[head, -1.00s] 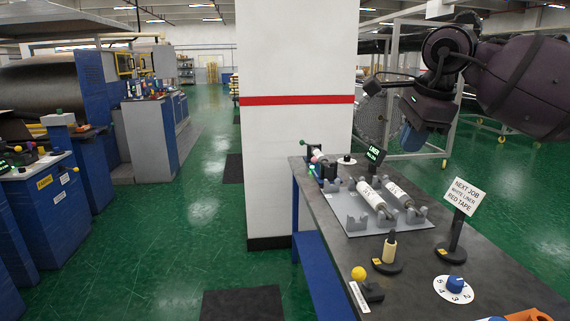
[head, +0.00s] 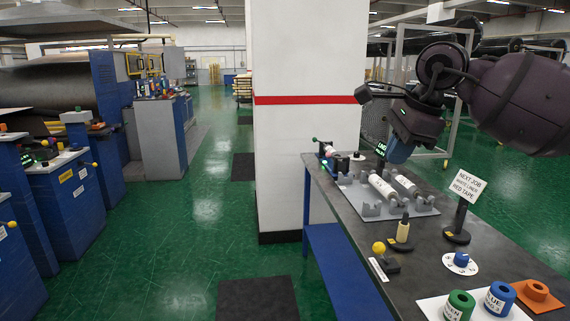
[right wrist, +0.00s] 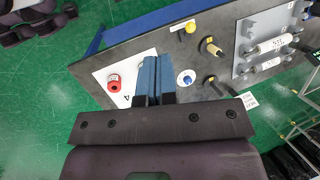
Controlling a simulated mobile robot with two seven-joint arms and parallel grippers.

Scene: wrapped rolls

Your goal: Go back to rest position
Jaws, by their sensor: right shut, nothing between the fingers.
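My right gripper (head: 398,152) hangs in the air above the far part of the dark worktable (head: 425,255) in the head view. Its arm comes in from the upper right. In the right wrist view its blue fingers (right wrist: 153,78) lie together, shut and empty, above the table. They touch nothing that I can see. My left gripper is in neither current view. Two white wrapped rolls, the nearer one (head: 382,188) and the farther one (head: 404,182), lie on grey cradles on a light plate.
A sign (head: 467,187) stands on the table. A red roll (right wrist: 113,82) shows in the wrist view. A white pillar (head: 308,150) stands beyond; green floor lies open to its left.

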